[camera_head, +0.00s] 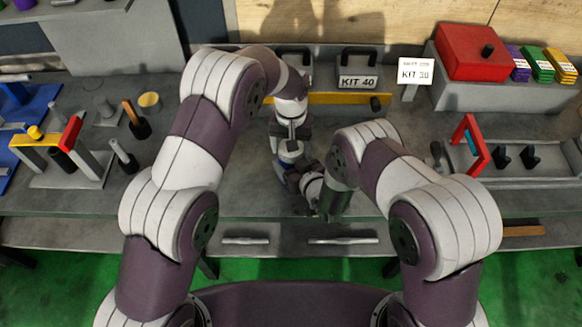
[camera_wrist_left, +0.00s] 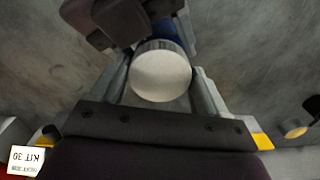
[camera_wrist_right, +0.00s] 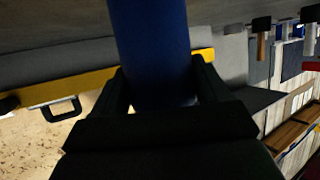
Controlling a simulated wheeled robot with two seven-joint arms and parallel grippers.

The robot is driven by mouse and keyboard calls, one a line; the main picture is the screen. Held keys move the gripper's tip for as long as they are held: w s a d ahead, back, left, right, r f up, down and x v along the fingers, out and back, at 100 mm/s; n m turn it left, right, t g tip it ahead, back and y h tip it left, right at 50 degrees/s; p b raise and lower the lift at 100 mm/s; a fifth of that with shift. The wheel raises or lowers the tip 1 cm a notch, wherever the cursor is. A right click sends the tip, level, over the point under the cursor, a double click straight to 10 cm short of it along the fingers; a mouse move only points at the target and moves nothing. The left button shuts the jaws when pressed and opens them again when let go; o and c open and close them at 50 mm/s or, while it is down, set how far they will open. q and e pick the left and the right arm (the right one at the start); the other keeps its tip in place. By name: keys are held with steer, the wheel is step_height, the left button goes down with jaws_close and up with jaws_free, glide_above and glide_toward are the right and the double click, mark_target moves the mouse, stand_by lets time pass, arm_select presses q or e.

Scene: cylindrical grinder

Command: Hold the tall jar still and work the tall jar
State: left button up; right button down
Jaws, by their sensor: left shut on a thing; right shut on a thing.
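The tall jar has a blue body (camera_wrist_right: 152,40) and a pale round lid (camera_wrist_left: 160,76). My left gripper (camera_head: 291,140) comes down from above, with its fingers shut on either side of the lid in the left wrist view. My right gripper (camera_head: 296,180) comes in from the side and is shut around the blue body in the right wrist view. In the head view my grippers hide most of the jar. Whether the lid is turned or loose cannot be told.
Behind is a yellow-edged ledge with a KIT 40 sign (camera_head: 357,83). A KIT 30 sign (camera_head: 415,72) and red box (camera_head: 473,52) stand back right. A red-framed fixture (camera_head: 469,146) is at right. A yellow-and-red frame (camera_head: 47,139) and upright tools fill the left.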

arm_select(q)
steer(key=o, duration=1.2)
steer(key=shift+c, duration=0.2)
steer(key=shift+r, duration=0.15)
step_height(320, 180, up, 7)
steer(key=shift+r, duration=0.15)
arm_select(e)
jaws_free()
arm_select(q)
steer(key=shift+f+b, duration=0.35)
arm_select(e)
steer(key=v, duration=1.2)
steer(key=shift+s+d+r, duration=0.15)
steer(key=shift+s+r, duration=0.1)
